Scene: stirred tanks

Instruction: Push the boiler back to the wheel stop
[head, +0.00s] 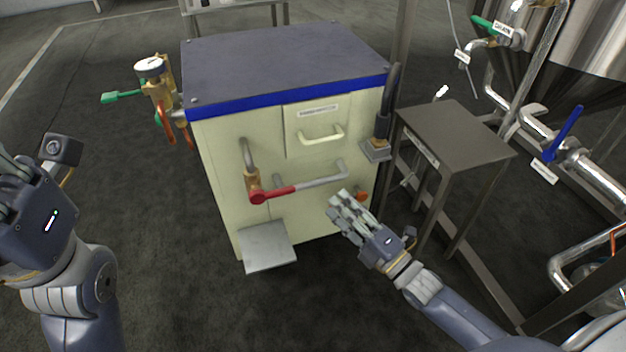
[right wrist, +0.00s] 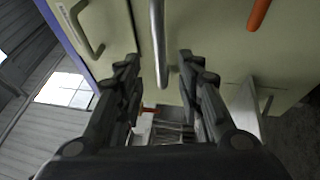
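The boiler (head: 222,155) is a cream cabinet with a dark top and a blue band, upright on the dark floor in the head view. Its front carries a grey bar handle (head: 322,180), a red-handled valve (head: 270,194) and a small drawer-like panel. My right gripper (head: 346,204) is in front of the lower right of this face. In the right wrist view its fingers (right wrist: 158,70) are apart, with a metal bar (right wrist: 158,40) showing between them; I see no grip on it. My left gripper (head: 8,185) is cut off at the left edge. I cannot make out a wheel stop.
A steel table (head: 455,132) stands close to the boiler's right side, with pipework and tanks (head: 595,35) beyond. A gauge (head: 150,66) and green-handled valve stick out on the boiler's left. A grey plate (head: 268,246) juts from its lower front. Floor at left is clear.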

